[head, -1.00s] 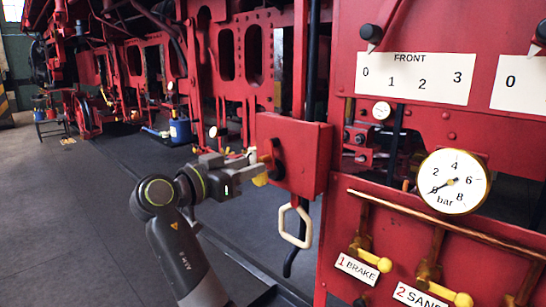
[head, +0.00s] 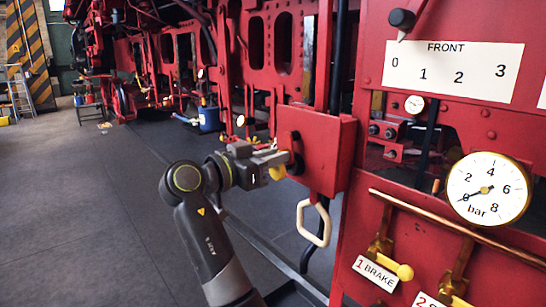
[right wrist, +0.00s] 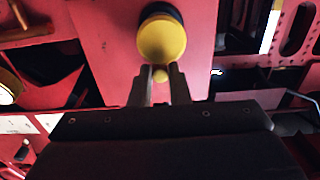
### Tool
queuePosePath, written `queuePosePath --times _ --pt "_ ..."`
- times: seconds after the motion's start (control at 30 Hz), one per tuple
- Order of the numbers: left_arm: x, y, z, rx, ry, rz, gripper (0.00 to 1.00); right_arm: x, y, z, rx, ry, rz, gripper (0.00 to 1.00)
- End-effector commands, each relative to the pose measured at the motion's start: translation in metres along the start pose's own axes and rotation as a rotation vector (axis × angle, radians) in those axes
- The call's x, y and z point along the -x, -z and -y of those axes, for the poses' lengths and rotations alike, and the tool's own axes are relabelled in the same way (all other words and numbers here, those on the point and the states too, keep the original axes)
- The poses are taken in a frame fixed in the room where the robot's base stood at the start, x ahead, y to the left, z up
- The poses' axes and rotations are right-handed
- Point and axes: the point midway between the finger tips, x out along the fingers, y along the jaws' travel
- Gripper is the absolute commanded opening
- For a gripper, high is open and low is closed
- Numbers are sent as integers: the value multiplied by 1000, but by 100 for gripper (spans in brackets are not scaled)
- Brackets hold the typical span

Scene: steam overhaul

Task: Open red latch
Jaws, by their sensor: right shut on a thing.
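A red box (head: 325,145) is mounted on the left of the red panel, with a dark fitting (head: 297,150) on its face and a pale loop handle (head: 313,222) hanging below. My right gripper (head: 287,157) is at the box's left side, by the dark fitting. A yellow knob (head: 278,173) shows just under it. In the right wrist view the yellow knob (right wrist: 162,40) is large, just beyond my fingertips (right wrist: 160,72). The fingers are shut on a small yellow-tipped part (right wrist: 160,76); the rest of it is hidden. I cannot tell which part is the latch. My left gripper is out of view.
On the right are a pressure gauge (head: 488,189), a FRONT scale plate (head: 450,70), a black knob (head: 403,19) and yellow-ended levers (head: 404,271) under a copper pipe. Red locomotive frames fill the back. The grey floor at left is clear.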

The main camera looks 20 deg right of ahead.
Motion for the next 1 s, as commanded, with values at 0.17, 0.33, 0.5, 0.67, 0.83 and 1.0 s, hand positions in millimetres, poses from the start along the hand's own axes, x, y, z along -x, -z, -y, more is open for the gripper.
queuePosePath --times 0.17,0.33,0.5,0.67,0.83,1.0 --pt "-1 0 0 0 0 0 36 0 0 -1 21 -1 -1 0" --pt "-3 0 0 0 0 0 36 0 0 -3 100 -1 -1 0" --pt "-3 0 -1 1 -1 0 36 0 1 -4 126 -1 -1 0" --pt "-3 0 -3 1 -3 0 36 0 1 -4 125 -1 -2 0" --pt "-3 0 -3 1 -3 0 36 0 1 -4 124 -1 -1 34" --pt "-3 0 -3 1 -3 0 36 0 1 -4 124 -1 -1 38"
